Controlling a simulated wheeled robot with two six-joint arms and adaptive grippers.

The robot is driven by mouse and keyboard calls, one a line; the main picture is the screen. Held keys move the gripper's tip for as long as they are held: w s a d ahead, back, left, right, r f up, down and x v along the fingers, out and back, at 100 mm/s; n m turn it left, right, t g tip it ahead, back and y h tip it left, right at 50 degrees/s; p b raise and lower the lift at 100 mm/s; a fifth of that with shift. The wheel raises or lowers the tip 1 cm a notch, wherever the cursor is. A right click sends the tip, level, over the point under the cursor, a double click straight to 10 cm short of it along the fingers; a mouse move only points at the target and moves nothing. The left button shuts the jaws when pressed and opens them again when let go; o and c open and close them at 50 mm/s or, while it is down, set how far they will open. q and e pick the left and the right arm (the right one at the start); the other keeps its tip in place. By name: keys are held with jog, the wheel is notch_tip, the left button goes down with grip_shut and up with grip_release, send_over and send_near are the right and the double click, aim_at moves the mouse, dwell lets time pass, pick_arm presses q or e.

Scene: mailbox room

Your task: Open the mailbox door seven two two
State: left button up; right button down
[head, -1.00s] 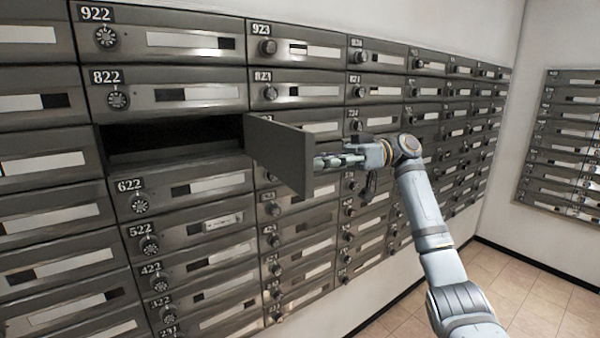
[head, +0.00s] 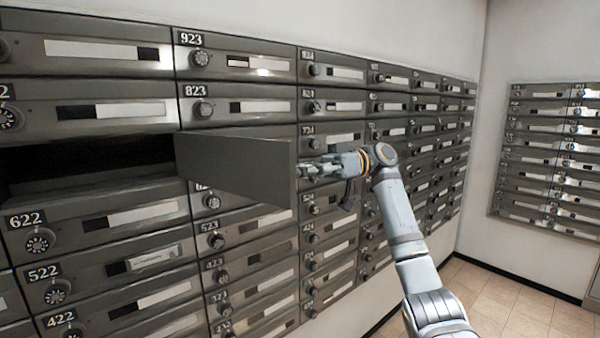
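The door (head: 236,167) of the compartment directly above box 622 stands swung out from the wall, hinged at its right side, with its plain grey inner face toward me. The dark open compartment (head: 90,158) shows to its left; its number is not visible. My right gripper (head: 308,169) is at the door's free edge, on the far side of the panel. Its fingers point toward the edge and are partly hidden by the door, so I cannot tell whether they hold it. The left gripper is out of view.
Closed grey mailboxes with round dials surround the opening, including box 823 (head: 235,108) above the door and box 622 (head: 90,225) below the compartment. A second bank of mailboxes (head: 548,150) hangs on the right wall. The tiled floor (head: 510,305) at lower right is clear.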

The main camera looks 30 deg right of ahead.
jog(key=shift+w+r, duration=0.1)
jog(key=shift+w, duration=0.15)
jog(key=c, duration=1.1)
grip_release()
jog(key=shift+o, duration=1)
jog(key=shift+w+a, duration=0.15)
jog(key=shift+w, duration=0.05)
jog(key=shift+o, duration=1.1)
jog(key=shift+w+a+f, duration=0.2)
jog(key=shift+w+a, duration=0.15)
jog(key=shift+w, duration=0.1)
jog(key=shift+s+d, duration=0.1)
jog(key=shift+s, duration=0.1)
jog(key=d, duration=0.7)
jog(key=shift+s+d, duration=0.25)
